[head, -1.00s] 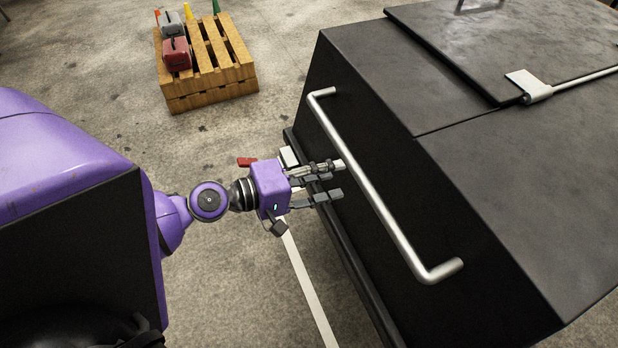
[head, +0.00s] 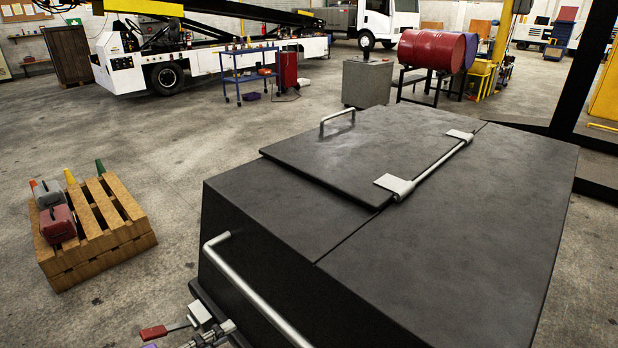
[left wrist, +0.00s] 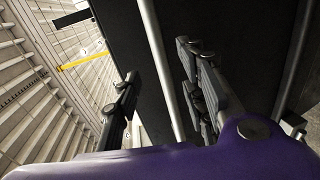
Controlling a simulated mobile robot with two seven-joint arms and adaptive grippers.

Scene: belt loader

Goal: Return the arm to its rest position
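My left gripper shows only in part at the bottom edge of the head view (head: 214,336), beside the black box (head: 258,262). In the left wrist view my left gripper (left wrist: 160,65) has its two dark finger groups spread apart, with nothing seen held. The silver bar handle (head: 258,296) on the box's side also shows in the left wrist view (left wrist: 165,70), running through the gap between the fingers as seen from there. I cannot tell how far it lies from them. Most of my left arm is outside the head view. My right gripper is in neither view.
The box has a hinged lid (head: 335,150) lying flat. A red lever (head: 153,332) sits low by the box. A blue cart (head: 248,75) and red drum (head: 432,48) stand farther back. Open floor lies between.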

